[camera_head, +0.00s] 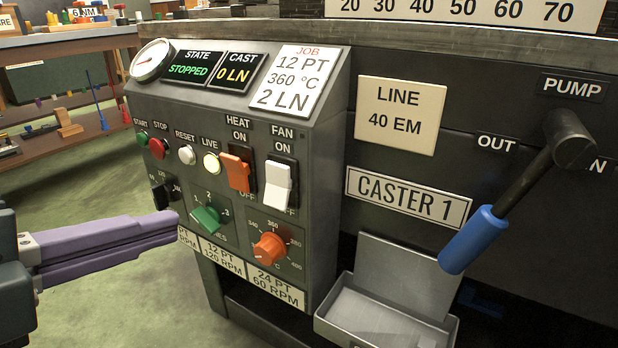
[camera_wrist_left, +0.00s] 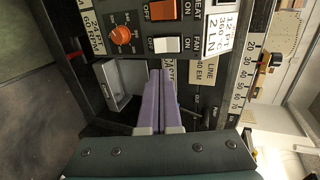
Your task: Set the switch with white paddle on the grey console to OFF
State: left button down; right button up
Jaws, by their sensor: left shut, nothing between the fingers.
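The grey console (camera_head: 330,130) stands in the middle of the head view. Its FAN switch with white paddle (camera_head: 278,186) sits right of the orange HEAT paddle (camera_head: 237,172), with ON printed above and OFF below. I cannot tell for sure which way the white paddle is tipped. The white paddle also shows sideways in the left wrist view (camera_wrist_left: 167,44), just beyond the fingertips. My left gripper (camera_head: 172,232) has purple fingers, shut and empty, pointing at the console's lower left, apart from the white paddle. My right gripper is out of view.
A green knob (camera_head: 206,220) and an orange knob (camera_head: 270,250) stick out below the switches. A grey tray (camera_head: 375,318) juts out at the lower right. A blue-handled pump lever (camera_head: 472,240) hangs on the right. The floor left of the console is clear.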

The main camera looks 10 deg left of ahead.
aim_at(275, 198)
pick_arm(q)
jog(key=shift+w, duration=0.1)
jog(key=b+x, duration=0.5)
jog(key=x, duration=0.7)
jog(key=shift+w+d+f, duration=0.1)
jog(key=shift+w+f, duration=0.1)
jog(key=shift+w, duration=0.05)
jog(key=shift+w+d+f, duration=0.15)
jog(key=shift+w+d, duration=0.05)
jog(key=shift+w, duration=0.4)
jog(key=shift+b, duration=0.35)
